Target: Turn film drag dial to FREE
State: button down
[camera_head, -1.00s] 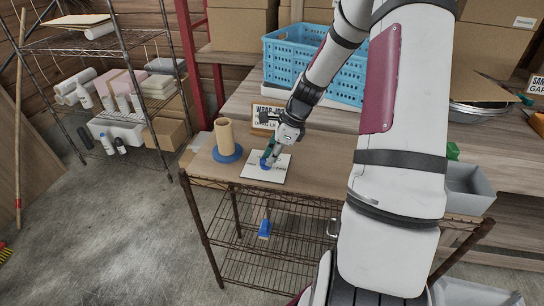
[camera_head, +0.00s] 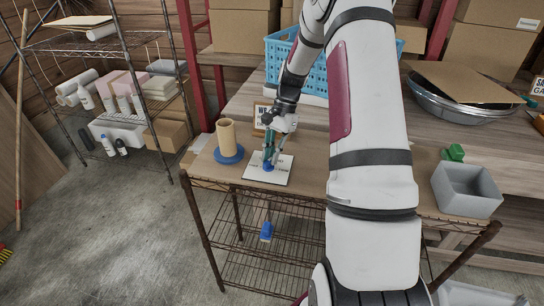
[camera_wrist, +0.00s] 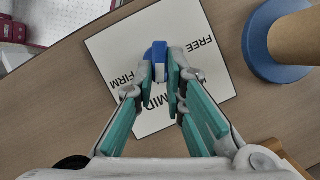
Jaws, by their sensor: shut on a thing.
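The film drag dial is a small blue knob with a white part, on a white square plate (camera_head: 283,177) lying on the wooden top. My gripper (camera_head: 268,157) points down at the plate and is shut on the dial (camera_head: 267,167). In the wrist view, the dial (camera_wrist: 160,50) sits between the teal-padded fingertips of my gripper (camera_wrist: 161,68). The plate (camera_wrist: 110,55) there reads FREE at upper right, FIRM at left and MID between the fingers, upside down. The white part of the dial faces toward the MID side; the fingers partly hide it, so its exact setting is unclear.
A brown roll (camera_head: 225,137) on a blue round base (camera_head: 229,155) stands close left of the plate. A small sign (camera_head: 262,117) stands behind it, with a blue crate (camera_head: 285,68) farther back. A grey bin (camera_head: 466,190) is at right. The top's front left is clear.

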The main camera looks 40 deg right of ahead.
jog(key=n, duration=0.2)
jog(key=n+g+b, duration=0.1)
jog(key=n, duration=0.1)
jog(key=w+n+g+h, duration=0.1)
jog(key=n, duration=0.1)
jog(key=shift+a+n, duration=0.25)
jog(key=shift+n, duration=0.05)
jog(key=n, duration=0.2)
jog(key=n+h, duration=0.1)
jog(key=n, duration=0.1)
jog(key=n+g+h, duration=0.1)
jog(key=n, duration=0.1)
jog(key=shift+w+a, duration=0.2)
jog(key=shift+a, duration=0.2)
jog(key=n, duration=0.2)
jog(key=n+h, duration=0.1)
jog(key=n, duration=0.1)
jog(key=n+h, duration=0.1)
jog(key=shift+a+r+n+p, duration=0.1)
jog(key=shift+a+n+p, duration=0.2)
jog(key=shift+a+n, duration=0.1)
jog(key=shift+s+a+n+t+h+p, duration=0.15)
jog(key=shift+n+h+p, duration=0.35)
jog(key=shift+n, duration=0.7)
jog(key=shift+a+n+t+h+p, duration=0.25)
jog(key=shift+n+h, duration=0.35)
jog(key=shift+n, duration=0.6)
jog(key=shift+d, duration=0.1)
